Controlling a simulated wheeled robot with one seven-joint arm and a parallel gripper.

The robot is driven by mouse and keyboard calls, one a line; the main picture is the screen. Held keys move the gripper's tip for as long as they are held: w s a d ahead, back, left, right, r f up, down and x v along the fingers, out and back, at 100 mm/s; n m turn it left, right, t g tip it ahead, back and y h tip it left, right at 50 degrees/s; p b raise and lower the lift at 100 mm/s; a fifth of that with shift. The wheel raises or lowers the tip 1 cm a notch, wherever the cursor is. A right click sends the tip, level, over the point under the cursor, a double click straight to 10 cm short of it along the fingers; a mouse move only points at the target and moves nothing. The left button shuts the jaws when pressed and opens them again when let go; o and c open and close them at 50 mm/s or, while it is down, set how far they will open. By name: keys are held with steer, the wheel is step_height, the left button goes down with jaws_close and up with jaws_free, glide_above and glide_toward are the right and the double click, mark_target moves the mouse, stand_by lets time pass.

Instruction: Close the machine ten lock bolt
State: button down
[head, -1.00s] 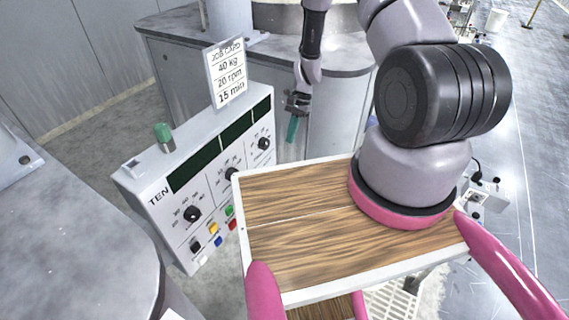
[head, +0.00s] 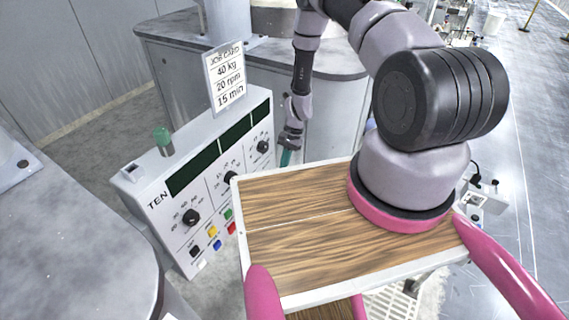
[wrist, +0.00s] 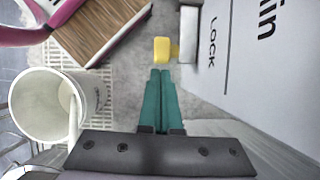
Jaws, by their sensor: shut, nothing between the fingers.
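The machine ten control box (head: 160,205), marked TEN, stands left of the wooden top of my base in the head view. In the wrist view its white panel (wrist: 245,75) bears the word LOCK. Beside that word are a metal block (wrist: 188,22) and the bolt's yellow knob (wrist: 163,50), which sticks out to the left of the block. My gripper (wrist: 160,73) has its teal fingers shut and empty, with the tips just short of the knob. In the head view my gripper (head: 286,157) is at the box's right end, its tips partly hidden; the bolt is not visible there.
Grey round-ended machine housings (head: 75,235) stand at left and behind. A white bucket (wrist: 48,105) shows at left in the wrist view. Grey floor lies below the fingers.

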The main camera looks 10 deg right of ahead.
steer(key=shift+s+a, duration=1.7)
steer(key=shift+s, duration=0.05)
